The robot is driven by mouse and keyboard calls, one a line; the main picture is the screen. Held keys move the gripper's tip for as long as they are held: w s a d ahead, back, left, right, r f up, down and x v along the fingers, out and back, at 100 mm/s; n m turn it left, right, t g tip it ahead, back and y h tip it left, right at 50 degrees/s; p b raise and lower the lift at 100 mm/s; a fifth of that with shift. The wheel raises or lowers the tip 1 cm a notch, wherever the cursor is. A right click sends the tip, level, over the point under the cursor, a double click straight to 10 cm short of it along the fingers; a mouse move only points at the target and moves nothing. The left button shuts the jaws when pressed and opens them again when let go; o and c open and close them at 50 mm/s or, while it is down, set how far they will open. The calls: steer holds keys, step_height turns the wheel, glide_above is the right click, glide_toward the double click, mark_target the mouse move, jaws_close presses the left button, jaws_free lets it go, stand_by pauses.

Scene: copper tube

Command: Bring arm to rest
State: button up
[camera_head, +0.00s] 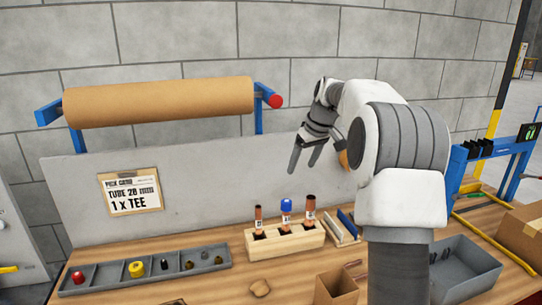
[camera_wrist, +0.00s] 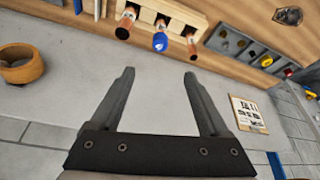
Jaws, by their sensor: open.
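My arm is raised over the workbench (camera_head: 150,275), in the right half of the head view. My gripper (camera_head: 302,168) points down and to the left, in front of the grey back panel (camera_head: 215,180). Its two fingers are apart with nothing between them, as the wrist view also shows (camera_wrist: 159,75). Below it stands a wooden block (camera_head: 285,243) holding three copper tubes, the middle one with a blue top (camera_head: 286,204). The gripper is clear of them. The block also shows at the top of the wrist view (camera_wrist: 175,14).
A grey tray (camera_head: 210,258) with small coloured parts lies at left. A grey bin (camera_head: 470,262) and cardboard box (camera_head: 525,232) stand at right. A paper roll (camera_head: 160,101) hangs behind. A card (camera_head: 133,193) on the panel reads "TUBE 28 mm, 1 x TEE".

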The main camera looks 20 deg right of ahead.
steer(key=s+a+r+m+h, duration=0.1)
steer(key=s+a+r, duration=0.2)
steer(key=s+a, duration=0.45)
steer(key=s+a+r, duration=0.3)
steer(key=s+a, duration=0.1)
steer(key=s, duration=0.6)
steer(key=s+a+f+m, duration=0.1)
steer(key=s+a+f, duration=0.1)
steer(key=s, duration=0.8)
steer(key=s+a+f+m+t, duration=0.1)
steer(key=s+f, duration=0.4)
steer(key=s, duration=0.5)
steer(key=shift+s+a, duration=0.25)
steer(key=shift+a, duration=0.55)
